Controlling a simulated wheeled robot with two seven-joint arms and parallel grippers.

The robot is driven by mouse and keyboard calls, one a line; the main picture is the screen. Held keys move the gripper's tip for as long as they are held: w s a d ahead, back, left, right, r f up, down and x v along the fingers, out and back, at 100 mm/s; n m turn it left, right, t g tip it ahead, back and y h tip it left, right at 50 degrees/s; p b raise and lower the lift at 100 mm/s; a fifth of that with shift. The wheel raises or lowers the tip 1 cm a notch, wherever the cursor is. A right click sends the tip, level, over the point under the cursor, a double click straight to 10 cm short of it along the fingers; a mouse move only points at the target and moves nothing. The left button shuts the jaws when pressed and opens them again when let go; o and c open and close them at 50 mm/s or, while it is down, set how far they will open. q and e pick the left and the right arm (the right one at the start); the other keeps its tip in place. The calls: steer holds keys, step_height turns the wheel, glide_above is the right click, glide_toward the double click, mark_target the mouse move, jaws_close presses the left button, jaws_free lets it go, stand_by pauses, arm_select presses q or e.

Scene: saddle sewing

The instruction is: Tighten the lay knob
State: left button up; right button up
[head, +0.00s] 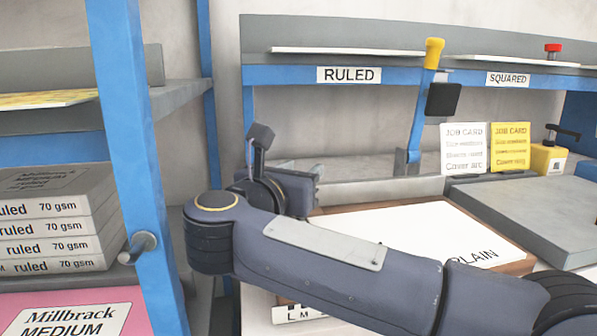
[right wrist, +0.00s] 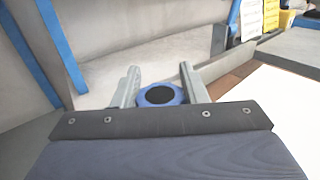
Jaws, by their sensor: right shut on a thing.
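A round knob (right wrist: 160,95) with a blue rim and a dark centre sits between the two grey fingers of my right gripper (right wrist: 158,88) in the right wrist view. The gripper is shut on it, with one finger on each side. In the head view my right arm reaches in from the lower right to the left, and its hand hides the knob. What the knob is mounted on cannot be seen. My left gripper is not in view.
A wooden-edged board with white paper (head: 420,232) lies right of the hand, beside a grey slab (head: 530,215). A blue post (head: 135,130) and stacked ruled-paper packs (head: 55,225) stand left. Behind are a yellow-topped lever (head: 432,55) and job cards (head: 464,148).

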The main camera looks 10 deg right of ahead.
steer(key=o, duration=1)
steer(key=shift+y, duration=0.3)
